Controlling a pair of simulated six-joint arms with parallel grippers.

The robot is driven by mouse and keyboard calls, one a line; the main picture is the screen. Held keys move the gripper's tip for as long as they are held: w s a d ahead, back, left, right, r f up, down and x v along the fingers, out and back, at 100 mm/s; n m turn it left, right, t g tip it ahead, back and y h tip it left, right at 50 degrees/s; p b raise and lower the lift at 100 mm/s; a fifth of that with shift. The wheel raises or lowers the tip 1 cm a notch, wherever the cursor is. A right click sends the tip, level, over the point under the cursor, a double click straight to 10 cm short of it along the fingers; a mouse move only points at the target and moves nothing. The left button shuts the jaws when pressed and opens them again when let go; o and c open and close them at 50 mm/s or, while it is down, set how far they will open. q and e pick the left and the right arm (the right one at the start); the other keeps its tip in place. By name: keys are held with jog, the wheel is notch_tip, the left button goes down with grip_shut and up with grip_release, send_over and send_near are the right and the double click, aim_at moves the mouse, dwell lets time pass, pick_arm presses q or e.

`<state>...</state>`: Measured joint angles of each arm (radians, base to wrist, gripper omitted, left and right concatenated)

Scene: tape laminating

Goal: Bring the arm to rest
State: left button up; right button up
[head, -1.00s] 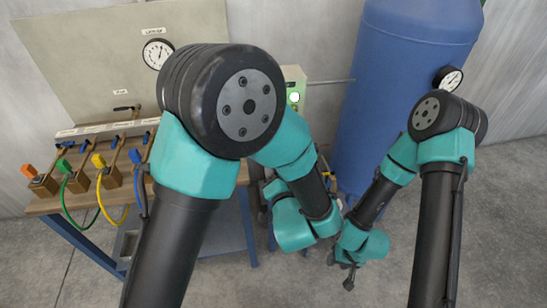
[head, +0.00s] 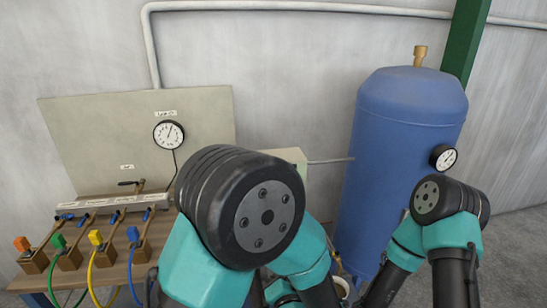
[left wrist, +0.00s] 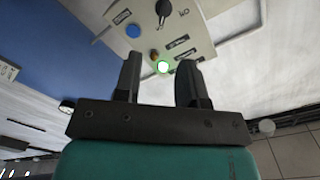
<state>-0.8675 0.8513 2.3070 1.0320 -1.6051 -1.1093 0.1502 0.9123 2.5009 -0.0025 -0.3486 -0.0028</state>
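In the head view my left arm (head: 265,215) is folded, with its large black joint in the lower middle.
A workbench (head: 115,278) with several coloured valves and hoses stands at the left. A pale panel with a gauge (head: 168,134) is behind it. A blue tank (head: 400,140) with another gauge (head: 443,157) stands at the right, close behind my right arm.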

pick_arm(q)
jog(key=w+a+f+n+g+h, duration=0.2)
jog(key=a+f+g, duration=0.2)
jog(key=a+f, duration=0.4)
jog(key=w+a+f+n+g+h, duration=0.2)
jog(key=a+f+g, duration=0.25)
jog(key=f, duration=0.65)
jog(key=s+a+f+n+g+h, duration=0.2)
jog(key=s+a+f+n+g, duration=0.2)
jog(key=s+a+f+g, duration=0.4)
jog(key=s+a+f, duration=0.3)
jog(key=s+a, duration=0.1)
jog(key=s, duration=0.1)
jog(key=shift+s+a+f+n+h, duration=0.2)
jog(key=shift+s+f+n+h, duration=0.1)
jog(key=shift+n+h, duration=0.1)
